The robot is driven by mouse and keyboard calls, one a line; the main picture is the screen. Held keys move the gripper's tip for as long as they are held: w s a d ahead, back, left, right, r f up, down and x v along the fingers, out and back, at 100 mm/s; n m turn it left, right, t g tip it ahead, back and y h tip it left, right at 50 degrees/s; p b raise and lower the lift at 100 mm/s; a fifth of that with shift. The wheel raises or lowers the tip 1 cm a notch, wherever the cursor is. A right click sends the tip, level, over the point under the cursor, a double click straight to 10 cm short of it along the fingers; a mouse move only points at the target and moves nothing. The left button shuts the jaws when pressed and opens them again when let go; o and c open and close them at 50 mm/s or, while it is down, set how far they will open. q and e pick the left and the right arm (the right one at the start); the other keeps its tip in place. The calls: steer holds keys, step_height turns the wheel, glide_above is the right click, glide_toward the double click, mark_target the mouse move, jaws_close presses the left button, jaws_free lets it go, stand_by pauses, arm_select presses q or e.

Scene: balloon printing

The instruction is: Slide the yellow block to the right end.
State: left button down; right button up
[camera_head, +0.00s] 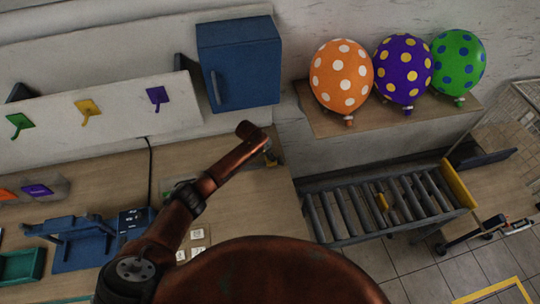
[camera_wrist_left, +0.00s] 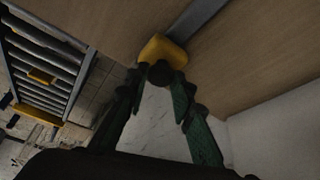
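A yellow block (camera_wrist_left: 163,50) sits at the end of a grey metal strip (camera_wrist_left: 197,17) on the wooden tabletop in the left wrist view. A dark round knob (camera_wrist_left: 160,73) shows in front of it. The green fingers of my left gripper (camera_wrist_left: 160,78) converge with their tips on either side of this knob, close to the block. I cannot tell whether they grip it. In the head view my left arm reaches to the table's right part, and its gripper (camera_head: 269,157) is small and mostly hidden there. My right gripper is not in view.
A roller conveyor (camera_head: 345,212) with a yellow end plate (camera_head: 459,184) and a small yellow piece (camera_head: 382,202) stands right of the table. A blue cabinet (camera_head: 239,62) hangs above. Balloons (camera_head: 342,75) stand on a wall shelf. A blue stand (camera_head: 82,242) is at left.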

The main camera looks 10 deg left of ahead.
arm_select(q)
steer(key=c, duration=1.8)
jaws_free()
steer(key=shift+c, duration=0.2)
steer(key=shift+o, duration=0.8)
steer(key=v, duration=1.2)
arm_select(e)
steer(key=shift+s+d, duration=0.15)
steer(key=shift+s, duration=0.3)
